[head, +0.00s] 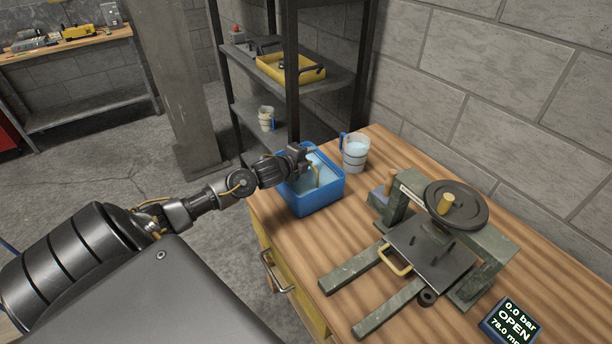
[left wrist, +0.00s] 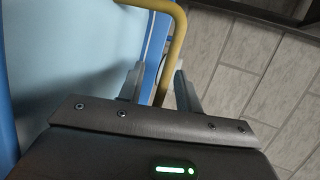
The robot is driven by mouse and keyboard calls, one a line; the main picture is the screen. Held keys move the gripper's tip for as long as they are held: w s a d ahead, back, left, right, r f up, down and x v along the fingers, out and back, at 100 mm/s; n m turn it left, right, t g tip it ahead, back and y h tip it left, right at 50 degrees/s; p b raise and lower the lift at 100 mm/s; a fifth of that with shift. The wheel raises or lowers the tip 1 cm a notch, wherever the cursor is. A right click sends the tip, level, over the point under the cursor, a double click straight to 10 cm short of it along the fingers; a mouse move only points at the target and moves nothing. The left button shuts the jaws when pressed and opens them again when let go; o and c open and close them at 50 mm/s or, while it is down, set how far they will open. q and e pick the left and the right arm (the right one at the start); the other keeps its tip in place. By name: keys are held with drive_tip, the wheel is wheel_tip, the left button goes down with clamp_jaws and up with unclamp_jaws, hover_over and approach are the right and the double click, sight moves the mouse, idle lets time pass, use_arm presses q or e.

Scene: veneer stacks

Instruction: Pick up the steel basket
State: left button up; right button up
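A blue tub (head: 318,205) with pale blue liquid stands at the left end of the wooden bench. A yellow handle (head: 318,173) rises from inside the tub. I cannot make out the steel basket's body; the handle looks like the part of it that shows. My left gripper (head: 305,158) is over the tub's back left part, at the top of the handle. In the left wrist view the yellow handle (left wrist: 173,60) passes between the two fingers, with gaps visible beside it, so the gripper is open around it. My right gripper is out of view.
A measuring jug (head: 355,153) stands just behind the tub. A green press (head: 430,245) with a handwheel fills the bench's right side, and a small display (head: 511,322) reads OPEN. Dark shelves (head: 292,90) stand behind. Bare bench lies between tub and press.

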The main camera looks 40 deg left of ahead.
use_arm(q)
drive_tip(key=shift+s, duration=0.1)
clamp_jaws()
idle(0.4)
